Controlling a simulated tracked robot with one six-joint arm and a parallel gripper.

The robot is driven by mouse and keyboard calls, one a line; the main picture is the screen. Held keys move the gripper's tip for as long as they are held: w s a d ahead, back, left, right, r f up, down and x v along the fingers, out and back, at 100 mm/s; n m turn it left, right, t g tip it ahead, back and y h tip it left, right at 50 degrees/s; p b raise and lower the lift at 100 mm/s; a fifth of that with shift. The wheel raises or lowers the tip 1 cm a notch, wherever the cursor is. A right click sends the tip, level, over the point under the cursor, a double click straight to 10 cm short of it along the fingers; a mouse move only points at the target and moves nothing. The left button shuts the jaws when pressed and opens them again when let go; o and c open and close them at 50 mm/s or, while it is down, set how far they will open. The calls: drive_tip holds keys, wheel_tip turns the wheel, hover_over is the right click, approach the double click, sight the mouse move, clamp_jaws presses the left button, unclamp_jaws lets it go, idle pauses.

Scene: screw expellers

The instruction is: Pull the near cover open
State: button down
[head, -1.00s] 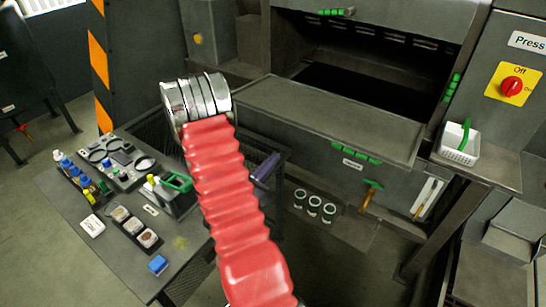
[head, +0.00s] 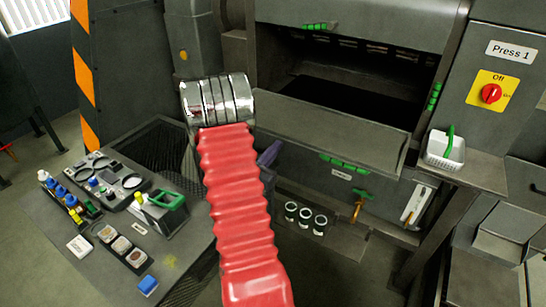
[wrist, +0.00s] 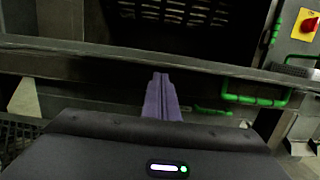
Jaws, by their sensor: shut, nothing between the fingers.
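The press, labelled Press 1 (head: 510,51), has a dark opening with a wide grey panel (head: 300,122) sloping out below it, seemingly the near cover. A green handle (head: 345,163) sits on the panel's front edge. In the wrist view, a green handle (wrist: 255,101) is right of my gripper. An upper grey cover (head: 370,15) with another green handle (head: 318,27) is above the opening. My gripper (wrist: 162,78) has purple fingers, shut and empty, pointing toward the press front. In the head view it (head: 270,153) is partly hidden behind my arm and left of the panel handle.
A bench (head: 75,275) with bottles, sample dishes and a green-handled carrier (head: 165,208) stands at left. Several dark cups (head: 305,218) stand below the panel. A white basket (head: 445,150) sits on a ledge at right, under a red switch (head: 491,93).

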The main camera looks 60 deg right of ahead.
sight(276, 133)
drive_tip(key=shift+r, duration=0.3)
drive_tip(key=shift+d+r, duration=0.2)
drive_tip(key=shift+r, duration=1.2)
drive_tip(key=shift+d+r, duration=0.2)
drive_tip(key=shift+r, duration=1.2)
drive_tip(key=shift+w+a+f, duration=0.1)
drive_tip(key=shift+a+f, duration=0.15)
drive_tip(key=shift+f, duration=0.5)
drive_tip(key=shift+s+a+f, duration=0.1)
drive_tip(key=shift+a+f, duration=0.1)
drive_tip(key=shift+f, duration=0.5)
drive_tip(key=shift+w+a+f, duration=0.1)
drive_tip(key=shift+a+f, duration=0.15)
drive_tip(key=shift+f, duration=0.5)
drive_tip(key=a, duration=0.9)
drive_tip(key=shift+w+a+r, duration=0.25)
drive_tip(key=shift+w+a, duration=0.1)
